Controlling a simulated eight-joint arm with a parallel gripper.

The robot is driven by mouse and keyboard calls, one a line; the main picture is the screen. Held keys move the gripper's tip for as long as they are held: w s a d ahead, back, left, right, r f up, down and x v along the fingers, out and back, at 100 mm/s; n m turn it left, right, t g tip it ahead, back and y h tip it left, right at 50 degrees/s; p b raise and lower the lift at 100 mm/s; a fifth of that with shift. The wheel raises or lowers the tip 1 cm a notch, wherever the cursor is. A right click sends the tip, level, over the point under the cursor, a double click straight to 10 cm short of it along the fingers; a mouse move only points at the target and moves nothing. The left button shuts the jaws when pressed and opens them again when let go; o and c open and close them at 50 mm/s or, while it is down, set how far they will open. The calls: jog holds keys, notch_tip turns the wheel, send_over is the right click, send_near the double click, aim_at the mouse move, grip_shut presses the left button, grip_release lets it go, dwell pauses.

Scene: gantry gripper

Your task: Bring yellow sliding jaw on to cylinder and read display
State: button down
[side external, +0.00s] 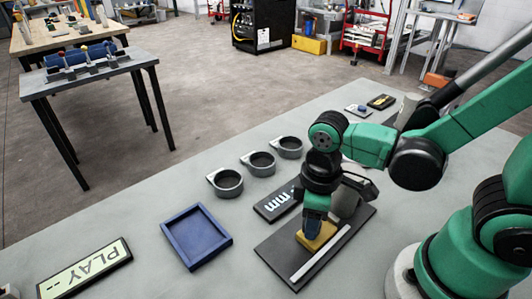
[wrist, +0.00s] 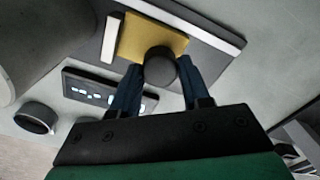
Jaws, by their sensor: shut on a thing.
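The yellow sliding jaw (side external: 318,238) lies on a dark base plate (side external: 275,254), beside a long white strip (side external: 321,254). It also shows in the wrist view (wrist: 136,38), with a round black knob (wrist: 160,67) on it. My gripper (wrist: 158,80) is shut on this knob, one blue finger on each side; in the side view my gripper (side external: 312,226) points down at the jaw. The grey cylinder (side external: 345,203) stands on the plate behind my gripper, partly hidden. In the wrist view the cylinder (wrist: 35,40) appears left of the jaw, apart from it. The display (side external: 277,203) shows "mm"; its digits are unclear.
Several grey ring holders (side external: 229,183) stand behind the blue tray (side external: 196,237). A sign reading "PLAY" (side external: 85,270) lies at the front left. Small items (side external: 381,101) lie on the far right of the table. The table between tray and base plate is clear.

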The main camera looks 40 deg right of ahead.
jog(key=shift+d, duration=1)
jog(key=shift+c, duration=2.1)
grip_release()
jog(key=shift+r, duration=2.8)
jog(key=w+d+r+m+t, duration=0.4)
jog(key=w+m+t, duration=0.1)
jog(key=m+t, duration=0.1)
jog(key=shift+w+r+m+t, duration=0.15)
jog(key=shift+w+m+t, duration=0.25)
jog(key=shift+t, duration=0.2)
